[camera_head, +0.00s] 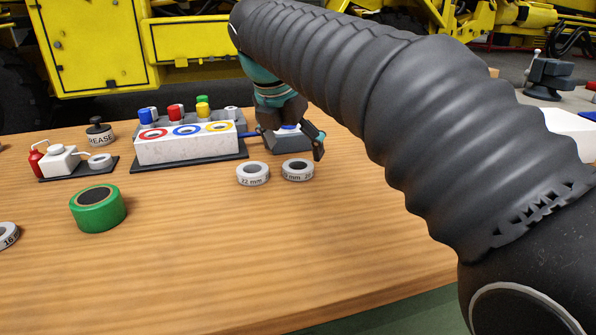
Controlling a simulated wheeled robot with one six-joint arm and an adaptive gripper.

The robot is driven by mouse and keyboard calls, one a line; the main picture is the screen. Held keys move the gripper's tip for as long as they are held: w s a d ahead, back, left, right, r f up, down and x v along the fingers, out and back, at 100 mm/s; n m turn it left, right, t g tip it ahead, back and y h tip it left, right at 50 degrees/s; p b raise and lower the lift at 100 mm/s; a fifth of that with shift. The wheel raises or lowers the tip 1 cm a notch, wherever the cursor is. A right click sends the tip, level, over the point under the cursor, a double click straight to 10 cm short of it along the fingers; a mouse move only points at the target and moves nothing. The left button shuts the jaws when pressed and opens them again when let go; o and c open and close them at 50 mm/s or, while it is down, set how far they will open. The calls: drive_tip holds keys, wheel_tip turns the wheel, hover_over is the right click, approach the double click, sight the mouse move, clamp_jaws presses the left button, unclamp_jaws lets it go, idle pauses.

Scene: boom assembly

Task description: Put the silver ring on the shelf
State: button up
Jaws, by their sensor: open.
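Two pale silver-grey rings stand close together on the wooden table: the left ring (253,174) is marked "22 mm" or "32 mm", and the right ring (297,170) has a partly readable mm label. Another pale ring (8,236), marked 16, is cut by the left edge. I cannot tell which one is the task's silver ring. My gripper (290,143) is open, just behind the right ring, with its right finger near that ring. A small grey item with a blue top shows between the fingers; whether they touch it is unclear. No shelf is clearly recognisable.
A white block (186,150) with red, blue and yellow rings stands on a dark base left of my gripper. A green roll (97,208), a grease pot (99,133) and a small tray (78,170) are further left. The table's front middle is clear. My arm hides the right side.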

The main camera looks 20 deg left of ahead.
sight(297, 161)
drive_tip(key=x, duration=0.4)
drive_tip(key=shift+w+f+b, duration=0.15)
drive_tip(key=shift+f+b, duration=0.05)
drive_tip(key=shift+b, duration=0.1)
drive_tip(key=c, duration=1.6)
drive_tip(key=shift+a+r, duration=0.1)
drive_tip(key=shift+r, duration=0.45)
drive_tip(key=shift+c, duration=0.2)
wheel_tip(297, 161, up, 4)
drive_tip(key=shift+f+p, duration=0.15)
drive_tip(key=shift+p, duration=0.5)
drive_tip(key=s+d+r, duration=0.3)
drive_tip(key=d+r, duration=0.3)
drive_tip(key=d, duration=0.5)
drive_tip(key=shift+s+r, duration=0.15)
drive_tip(key=shift+s, duration=0.2)
